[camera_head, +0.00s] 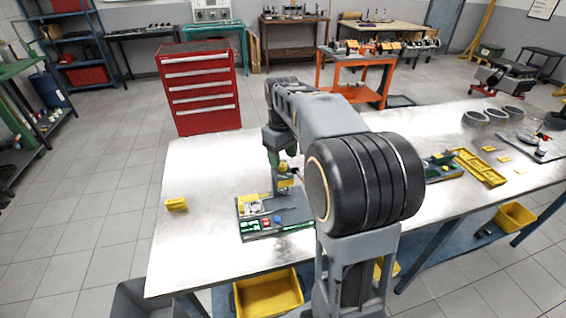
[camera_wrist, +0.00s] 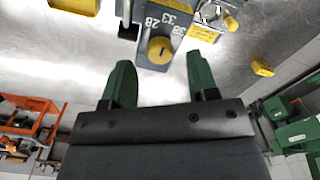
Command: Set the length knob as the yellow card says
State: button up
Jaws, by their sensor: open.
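The yellow length knob (camera_wrist: 160,49) sits on a grey device face with the numbers 28, 33 and 38 around it. It also shows in the head view (camera_head: 283,168), on the upright part of the device. A yellow card (camera_wrist: 203,33) with dark print, too small to read, is right of the knob in the wrist view; a yellow patch also shows below the knob in the head view (camera_head: 286,183). My gripper (camera_wrist: 159,62) is open, its green fingers spread either side of the knob in the picture. I cannot tell whether they touch it.
The device's base (camera_head: 272,220) holds small coloured parts. A small yellow block (camera_head: 176,204) stands on the metal table (camera_head: 205,250) at left, with clear table around it. A yellow tray (camera_head: 481,168) and round grey parts lie farther right.

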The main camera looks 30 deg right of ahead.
aim_at(282, 167)
jog(key=shift+f, duration=1.3)
jog(key=shift+c, duration=0.3)
jog(key=c, duration=0.9)
jog(key=shift+o, duration=0.2)
jog(key=m+p, duration=0.1)
jog(key=m, duration=0.3)
jog(key=shift+m, duration=0.4)
jog(key=shift+m+p, duration=0.4)
jog(key=shift+m, duration=2.1)
